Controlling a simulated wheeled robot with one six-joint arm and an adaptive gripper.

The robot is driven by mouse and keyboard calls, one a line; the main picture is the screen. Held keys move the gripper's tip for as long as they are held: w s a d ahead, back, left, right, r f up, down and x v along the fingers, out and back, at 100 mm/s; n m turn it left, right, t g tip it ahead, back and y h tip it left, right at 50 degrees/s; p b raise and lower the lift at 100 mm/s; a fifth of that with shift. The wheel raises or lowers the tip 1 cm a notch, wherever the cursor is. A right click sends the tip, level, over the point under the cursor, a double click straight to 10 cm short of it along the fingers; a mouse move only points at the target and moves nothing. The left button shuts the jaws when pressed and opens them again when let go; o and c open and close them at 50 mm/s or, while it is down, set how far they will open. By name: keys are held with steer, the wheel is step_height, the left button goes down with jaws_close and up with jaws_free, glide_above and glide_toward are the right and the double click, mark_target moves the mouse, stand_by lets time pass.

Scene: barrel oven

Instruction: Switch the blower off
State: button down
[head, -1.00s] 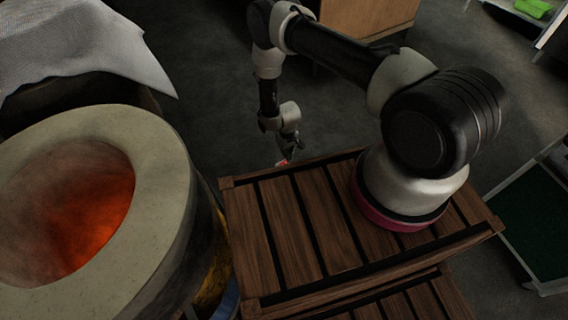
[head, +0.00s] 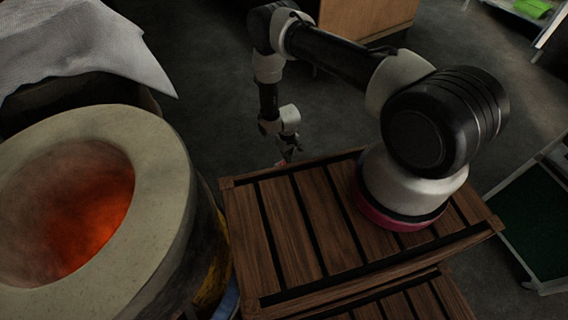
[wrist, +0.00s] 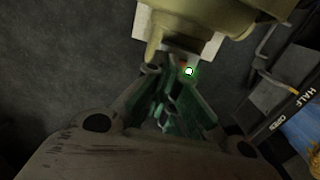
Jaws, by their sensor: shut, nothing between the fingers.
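In the wrist view, an olive-yellow housing (wrist: 215,18), seemingly the blower, fills the top with a pale box (wrist: 212,46) under it. A bright green lamp (wrist: 189,71) glows there, with a small red spot (wrist: 183,62) beside it. My gripper (wrist: 176,82) is shut and empty, its fingertips close to the lamp; I cannot tell whether they touch anything. Green light falls on the fingers. In the head view my gripper (head: 286,160) is low behind the far edge of the slatted crate, and the blower is hidden.
The barrel oven (head: 165,190) with a glowing mouth stands at left. A slatted wooden crate (head: 290,220) is in front. In the wrist view, a dark bar marked HALF and OPEN (wrist: 285,110) runs along the right. Grey floor lies beyond the crate.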

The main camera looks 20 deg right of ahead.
steer(key=shift+f, duration=1.15)
stand_by(1.0)
steer(key=shift+r, duration=3.55)
steer(key=s, duration=0.2)
steer(key=s+d+g, duration=0.1)
steer(key=s, duration=0.1)
steer(key=s+d+g, duration=0.1)
steer(key=s, duration=0.2)
steer(key=shift+d+r+h, duration=0.1)
steer(key=shift+r+h, duration=0.1)
steer(key=shift+h, duration=0.2)
steer(key=s+d+r+m+g, duration=0.1)
steer(key=s+d+r, duration=0.1)
steer(key=r, duration=1.8)
steer(key=s+d+r+g, duration=0.1)
steer(key=s+d+r, duration=0.15)
steer(key=r, duration=1.75)
steer(key=s+d+r+m+t, duration=0.1)
steer(key=s+d+r+t, duration=0.1)
steer(key=s+r, duration=0.3)
steer(key=s+d+r+t, duration=0.3)
steer(key=s+r, duration=0.2)
steer(key=r, duration=0.9)
steer(key=s+d+r+m+t, duration=0.1)
steer(key=s+d+r+t, duration=0.2)
steer(key=r, duration=0.6)
steer(key=shift+s+r+m+y, duration=0.3)
steer(key=shift+s+r+y, duration=0.1)
steer(key=shift+s, duration=0.6)
